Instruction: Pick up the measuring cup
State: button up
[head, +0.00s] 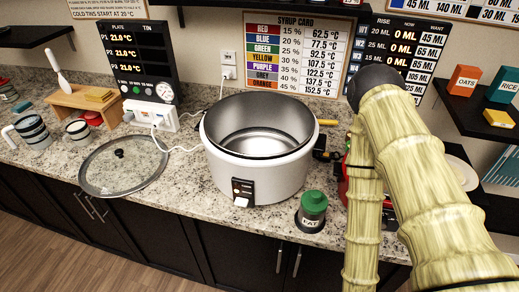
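A grey striped jug with a pale handle (31,132) stands upright on the counter at the far left. A smaller striped cup (78,131) stands just right of it, near the wooden stand. Either could be the measuring cup; I cannot tell which. Both are far from my arm, which fills the right side of the head view. My gripper's fingers do not show.
A large white pot (258,172) stands open mid-counter, with a glass lid (122,166) lying to its left. A green-topped canister (313,208) stands at its front right. A wooden stand (85,105) and white power strip (152,115) are behind the lid. Bare counter lies before the cups.

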aim_at(79, 130)
jog(key=u, duration=1.3)
